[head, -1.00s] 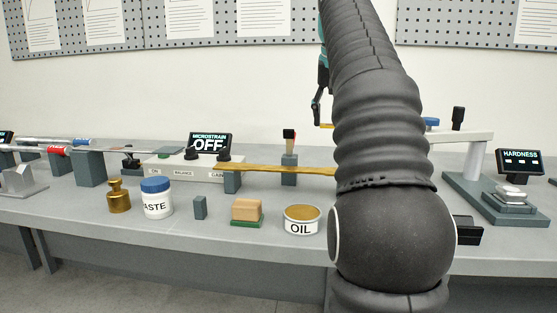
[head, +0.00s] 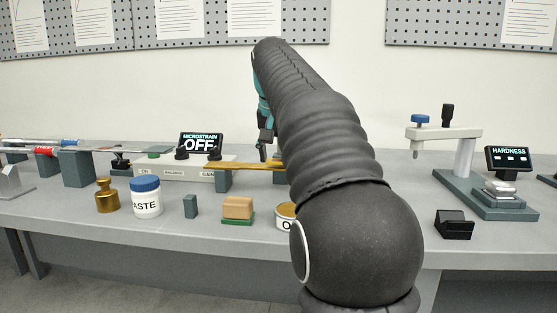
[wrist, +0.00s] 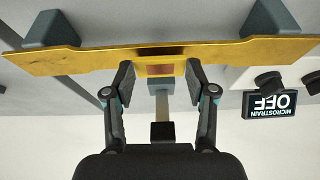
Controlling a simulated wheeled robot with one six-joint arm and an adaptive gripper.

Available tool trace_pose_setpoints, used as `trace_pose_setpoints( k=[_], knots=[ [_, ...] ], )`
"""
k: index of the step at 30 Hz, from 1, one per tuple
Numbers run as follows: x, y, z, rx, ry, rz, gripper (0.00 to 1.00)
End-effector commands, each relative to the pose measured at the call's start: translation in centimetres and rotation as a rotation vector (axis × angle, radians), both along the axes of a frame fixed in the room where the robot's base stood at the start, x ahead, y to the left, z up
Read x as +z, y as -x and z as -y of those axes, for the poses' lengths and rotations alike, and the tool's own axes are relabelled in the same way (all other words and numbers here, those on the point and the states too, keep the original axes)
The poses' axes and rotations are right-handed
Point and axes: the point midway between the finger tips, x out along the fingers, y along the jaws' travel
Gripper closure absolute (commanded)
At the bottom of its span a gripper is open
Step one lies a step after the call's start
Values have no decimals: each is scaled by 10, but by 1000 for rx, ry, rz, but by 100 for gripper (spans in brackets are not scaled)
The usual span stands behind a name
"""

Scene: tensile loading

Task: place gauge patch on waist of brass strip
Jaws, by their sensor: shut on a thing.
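The brass strip (wrist: 75,59) spans two grey supports in the wrist view and narrows at its waist (wrist: 207,49), where a dark band shows. In the head view the strip (head: 240,165) is partly hidden by my arm. My gripper (wrist: 160,72) is shut on the gauge patch (wrist: 160,70), an amber piece with a copper-coloured middle, held between the fingertips. The patch appears close to the waist; I cannot tell whether it touches. In the head view my gripper (head: 263,150) is near the strip, and the patch cannot be made out.
A grey block with a pale stick and black top (wrist: 163,132) stands near the strip. The MICROSTRAIN display (head: 201,143) reads OFF. A hardness tester (head: 465,160) is at right.

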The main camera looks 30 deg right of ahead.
Motion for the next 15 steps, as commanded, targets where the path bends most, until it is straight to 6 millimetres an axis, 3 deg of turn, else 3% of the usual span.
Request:
trace_pose_setpoints(
  k=[13, 14, 15],
  knots=[
    [-9, 0, 0, 0, 0, 0, 61],
    [-9, 0, 0, 0, 0, 0, 41],
    [-9, 0, 0, 0, 0, 0, 31]
  ],
)
